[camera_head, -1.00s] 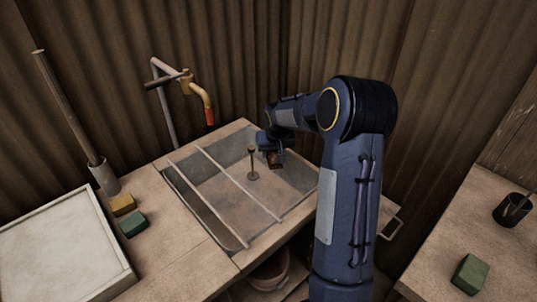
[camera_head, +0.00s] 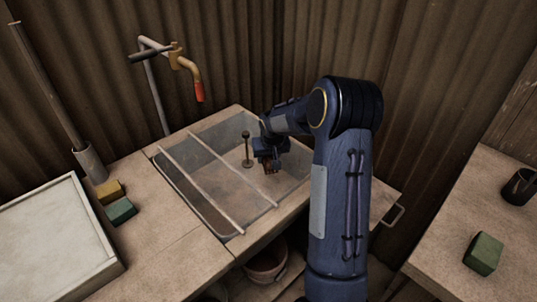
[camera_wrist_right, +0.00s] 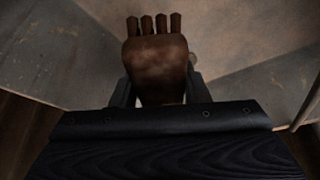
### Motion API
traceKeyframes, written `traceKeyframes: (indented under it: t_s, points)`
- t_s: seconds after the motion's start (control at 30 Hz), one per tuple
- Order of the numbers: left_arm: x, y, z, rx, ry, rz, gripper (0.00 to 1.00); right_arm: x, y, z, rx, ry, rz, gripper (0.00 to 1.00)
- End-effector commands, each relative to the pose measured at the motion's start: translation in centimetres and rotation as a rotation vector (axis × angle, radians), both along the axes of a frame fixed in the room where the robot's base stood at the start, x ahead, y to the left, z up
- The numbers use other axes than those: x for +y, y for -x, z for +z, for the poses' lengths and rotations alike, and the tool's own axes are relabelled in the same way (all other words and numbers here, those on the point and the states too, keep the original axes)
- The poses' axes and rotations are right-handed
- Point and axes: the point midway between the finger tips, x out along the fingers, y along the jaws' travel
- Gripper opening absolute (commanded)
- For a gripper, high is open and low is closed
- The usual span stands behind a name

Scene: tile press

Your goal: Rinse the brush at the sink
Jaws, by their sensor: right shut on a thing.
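The sink (camera_head: 200,178) is a grey basin set in the worktop, with two thin bars across its left part and an upright standpipe (camera_head: 247,150) inside. My right gripper (camera_head: 270,163) is over the right part of the basin, to the right of the standpipe. It is shut on the brush (camera_wrist_right: 157,65), a brown piece with several stubby dark tufts at its end. In the head view the brush is small and mostly hidden by the gripper. A brass tap (camera_head: 184,62) with a red spout end stands behind the sink at the left. My left gripper is out of view.
A pale tray (camera_head: 113,268) lies at the left. A yellow block (camera_head: 110,190) and a green block (camera_head: 121,211) sit beside it, near a pole in a holder (camera_head: 91,165). At right are a dark cup (camera_head: 519,187) and another green block (camera_head: 484,253). A bucket (camera_head: 266,265) stands below.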

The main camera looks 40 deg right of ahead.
Motion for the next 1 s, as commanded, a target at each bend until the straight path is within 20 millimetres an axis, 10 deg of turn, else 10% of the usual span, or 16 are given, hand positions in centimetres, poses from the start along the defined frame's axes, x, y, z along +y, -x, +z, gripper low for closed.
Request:
traceKeyframes:
  t_s: [1.0]
  points:
    - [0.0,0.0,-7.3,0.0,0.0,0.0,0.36,0.0,0.0,-10.6,-0.001,0.0,-0.001,0.17]
